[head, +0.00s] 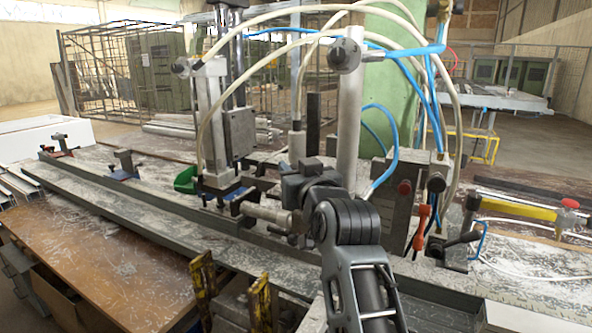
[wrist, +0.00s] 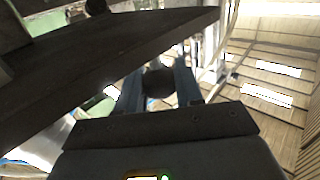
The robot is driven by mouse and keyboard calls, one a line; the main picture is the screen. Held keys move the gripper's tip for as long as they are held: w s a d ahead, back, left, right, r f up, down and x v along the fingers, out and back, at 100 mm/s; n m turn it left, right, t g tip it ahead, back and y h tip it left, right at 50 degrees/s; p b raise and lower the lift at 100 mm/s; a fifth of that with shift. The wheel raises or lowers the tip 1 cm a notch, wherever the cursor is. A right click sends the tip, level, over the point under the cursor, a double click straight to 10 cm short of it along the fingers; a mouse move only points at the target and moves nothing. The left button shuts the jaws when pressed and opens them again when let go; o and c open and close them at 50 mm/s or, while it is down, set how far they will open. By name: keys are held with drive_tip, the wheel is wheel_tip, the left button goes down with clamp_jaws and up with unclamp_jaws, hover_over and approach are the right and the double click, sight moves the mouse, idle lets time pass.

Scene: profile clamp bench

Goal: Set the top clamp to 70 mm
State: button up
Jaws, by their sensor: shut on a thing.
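My gripper shows in the wrist view (wrist: 160,84) with its two blue-grey fingers closed on a dark round knob (wrist: 159,82). In the head view my gripper (head: 308,175) is dark and sits low in front of the clamp unit; its fingertips and the knob are hard to make out there. The upright clamp unit (head: 211,125) has a silver cylinder and a dark block beside it, left of my gripper. A silver post with a round dark knob (head: 345,55) stands behind my arm. No scale or 70 mm mark is readable.
A long dark bar (wrist: 110,60) crosses close above the fingers in the wrist view. White and blue hoses (head: 425,70) loop over the bench. A red-handled lever (head: 420,228) stands at right. Yellow worn posts (head: 203,285) rise in front.

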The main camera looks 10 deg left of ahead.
drive_tip(key=shift+r, duration=0.1)
clamp_jaws()
drive_tip(key=shift+r+p, duration=0.9)
drive_tip(key=shift+r, duration=1.05)
drive_tip(key=o, duration=0.9)
unclamp_jaws()
drive_tip(key=shift+f, duration=0.15)
